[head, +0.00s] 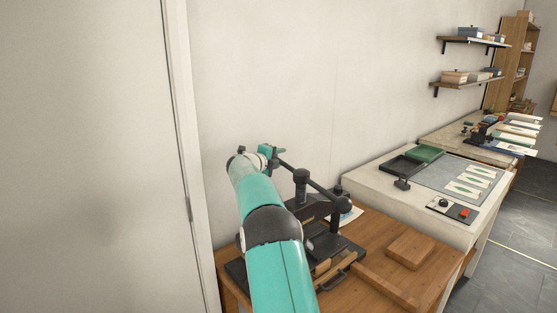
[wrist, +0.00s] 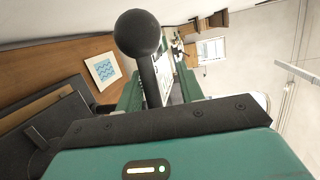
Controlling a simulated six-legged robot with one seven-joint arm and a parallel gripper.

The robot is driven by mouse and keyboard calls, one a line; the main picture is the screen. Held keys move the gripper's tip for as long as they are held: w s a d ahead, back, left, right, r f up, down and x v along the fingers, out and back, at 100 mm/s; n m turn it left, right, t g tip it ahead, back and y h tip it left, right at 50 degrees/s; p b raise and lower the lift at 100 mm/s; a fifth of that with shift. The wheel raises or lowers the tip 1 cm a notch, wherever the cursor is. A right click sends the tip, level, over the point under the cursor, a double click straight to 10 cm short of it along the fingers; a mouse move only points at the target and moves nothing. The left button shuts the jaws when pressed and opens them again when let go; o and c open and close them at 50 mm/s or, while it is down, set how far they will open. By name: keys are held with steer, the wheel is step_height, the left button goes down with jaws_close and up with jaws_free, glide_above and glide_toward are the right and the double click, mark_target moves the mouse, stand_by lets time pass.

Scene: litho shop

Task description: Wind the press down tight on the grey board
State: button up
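The black press (head: 315,208) stands on a wooden bench, partly behind my teal arm. Its slanting cross bar (head: 322,187) has a ball at the right end and a hub on top of the screw. My gripper (head: 270,153) is at the bar's far left end. In the wrist view a black ball knob (wrist: 138,34) on a rod stands close ahead, and the rod runs down between my two teal fingers (wrist: 160,92). The fingers are apart, with a gap visible beside the rod. I cannot make out the grey board; my arm hides part of the press bed.
A wooden block (head: 410,250) lies on the bench (head: 375,287) right of the press. A pale worktable (head: 375,182) with trays and cards stands beyond it. The wall (head: 270,80) is close behind the press, and a white door (head: 90,150) is at left.

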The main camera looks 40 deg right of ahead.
steer(key=shift+f, duration=0.15)
steer(key=shift+a, duration=0.3)
steer(key=v, duration=1.3)
steer(key=shift+r, duration=0.2)
steer(key=shift+a, duration=0.1)
steer(key=shift+c, duration=0.5)
